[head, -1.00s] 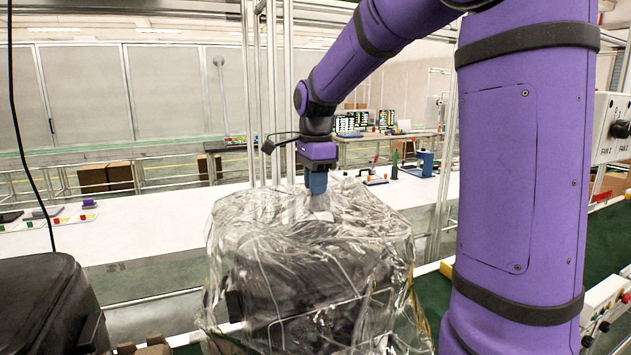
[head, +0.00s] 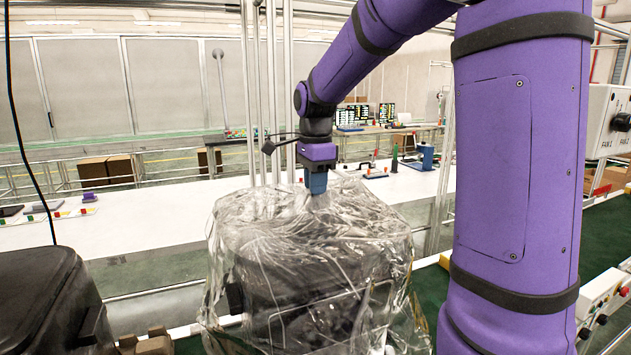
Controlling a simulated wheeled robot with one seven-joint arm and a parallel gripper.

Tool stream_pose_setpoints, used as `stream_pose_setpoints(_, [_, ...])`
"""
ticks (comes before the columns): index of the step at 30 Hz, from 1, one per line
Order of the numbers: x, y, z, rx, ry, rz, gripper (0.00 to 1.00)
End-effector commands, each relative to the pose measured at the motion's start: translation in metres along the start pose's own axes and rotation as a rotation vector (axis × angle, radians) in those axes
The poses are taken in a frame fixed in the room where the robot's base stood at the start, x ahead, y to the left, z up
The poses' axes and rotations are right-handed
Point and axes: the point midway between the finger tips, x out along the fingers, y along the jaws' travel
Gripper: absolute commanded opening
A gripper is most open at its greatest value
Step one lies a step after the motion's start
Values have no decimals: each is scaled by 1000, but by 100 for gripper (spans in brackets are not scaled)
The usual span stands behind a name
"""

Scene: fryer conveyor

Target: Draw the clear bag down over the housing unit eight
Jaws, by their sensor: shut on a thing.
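The clear bag (head: 350,222) hangs crumpled around a black housing unit (head: 300,300) in the head view. The unit shows through the film, with its top under the gathered plastic. The bag reaches down past the visible sides, and its lower edge is cut off by the frame. My gripper (head: 317,191) points straight down above the unit, shut on the top of the bag, where the film bunches at its blue fingers. The fingertips are partly covered by plastic. I cannot tell whether they touch the unit. No number on the unit is readable.
Another black housing (head: 45,300) stands uncovered at lower left. A white counter (head: 150,217) runs behind, with small tools on it. Vertical metal posts rise just behind the bag. A green conveyor belt (head: 604,240) and control box (head: 608,125) lie at right.

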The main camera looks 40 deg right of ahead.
Motion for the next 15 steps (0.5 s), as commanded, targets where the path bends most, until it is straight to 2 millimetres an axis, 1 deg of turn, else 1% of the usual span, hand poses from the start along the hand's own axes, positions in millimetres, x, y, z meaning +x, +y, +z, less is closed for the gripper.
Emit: stream_pose_setpoints(15, [9,0,0,0,0,1,0])
